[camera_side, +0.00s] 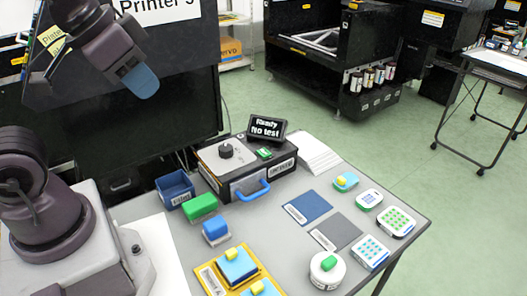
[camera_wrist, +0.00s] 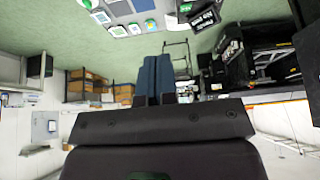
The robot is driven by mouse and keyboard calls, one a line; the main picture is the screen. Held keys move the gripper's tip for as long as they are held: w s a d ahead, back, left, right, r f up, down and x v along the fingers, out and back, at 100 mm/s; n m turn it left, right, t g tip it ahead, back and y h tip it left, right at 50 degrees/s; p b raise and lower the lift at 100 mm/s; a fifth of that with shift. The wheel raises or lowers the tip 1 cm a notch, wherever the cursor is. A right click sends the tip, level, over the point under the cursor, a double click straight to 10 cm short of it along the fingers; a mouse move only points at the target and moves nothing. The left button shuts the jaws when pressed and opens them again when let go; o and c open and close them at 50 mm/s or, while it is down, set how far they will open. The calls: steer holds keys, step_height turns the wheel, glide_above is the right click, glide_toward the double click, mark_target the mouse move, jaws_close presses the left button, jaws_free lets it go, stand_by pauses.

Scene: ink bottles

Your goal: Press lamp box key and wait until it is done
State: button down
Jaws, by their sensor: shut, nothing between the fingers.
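The lamp box (camera_side: 245,168) stands at the back of the grey table, a grey and black box with a black knob on top and a blue handle on its front drawer. A small green key (camera_side: 264,153) sits on its top right. A dark display (camera_side: 266,128) behind it reads "Ready" and "No test". My gripper (camera_side: 143,84) is high above the table, left of the lamp box and well apart from it. Its blue fingers are together and empty, as the wrist view (camera_wrist: 155,78) also shows.
A blue open bin (camera_side: 175,189), a green block (camera_side: 200,208) and a blue block (camera_side: 215,231) stand left of the lamp box. A yellow tray (camera_side: 213,280) is in front. Blue and grey mats, a round white pot (camera_side: 327,271) and several small cases lie to the right.

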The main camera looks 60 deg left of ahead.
steer(key=w+a+f+g, duration=0.1)
steer(key=w+f+g, duration=0.1)
steer(key=w+f, duration=0.25)
steer(key=m+t+y, duration=0.1)
steer(key=m+t, duration=0.5)
steer(key=m, duration=0.2)
glide_above(265, 154)
step_height(265, 154, down, 11)
steer(key=shift+a, duration=0.1)
steer(key=shift+f, duration=0.2)
steer(key=shift+f, duration=4.3)
steer(key=shift+f, duration=0.1)
steer(key=shift+f, duration=0.3)
